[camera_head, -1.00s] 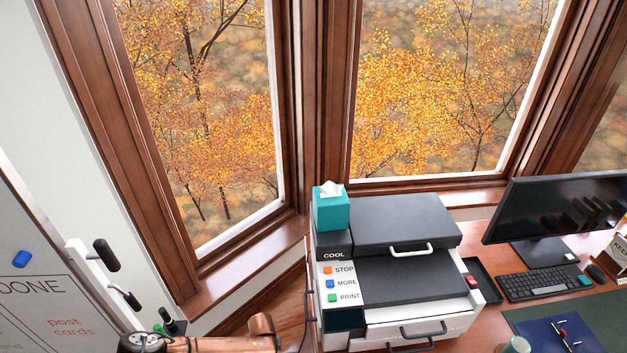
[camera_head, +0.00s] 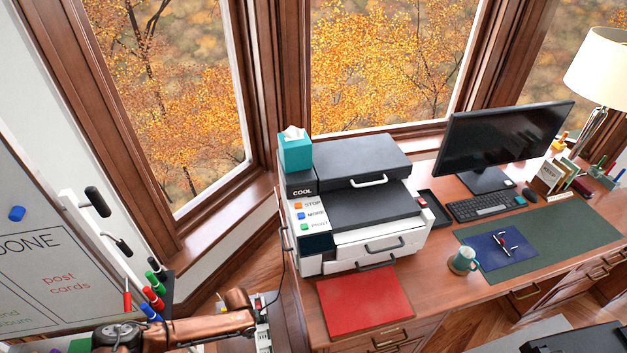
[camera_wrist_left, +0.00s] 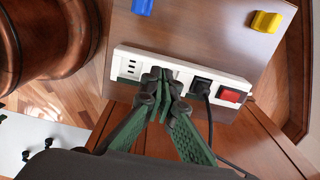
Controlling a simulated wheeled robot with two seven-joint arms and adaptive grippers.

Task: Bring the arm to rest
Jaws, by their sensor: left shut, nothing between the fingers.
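My left arm's copper-coloured links (camera_head: 190,325) come in along the bottom left of the head view. In the left wrist view my left gripper (camera_wrist_left: 161,84) has its green fingers together, with nothing between them. Its tips are in front of a white power strip (camera_wrist_left: 128,68) on a brown wooden panel; I cannot tell whether they touch it. The strip holds a black plug (camera_wrist_left: 201,86) with a cable and a red switch (camera_wrist_left: 229,95). Part of the strip also shows in the head view (camera_head: 263,338). My right gripper is not in view.
A printer (camera_head: 350,215) with a tissue box (camera_head: 295,152) on top stands on the desk, beside a red folder (camera_head: 365,300). A whiteboard (camera_head: 40,265) and several markers (camera_head: 153,298) are at left. Blue (camera_wrist_left: 142,6) and yellow (camera_wrist_left: 266,21) pieces are on the panel.

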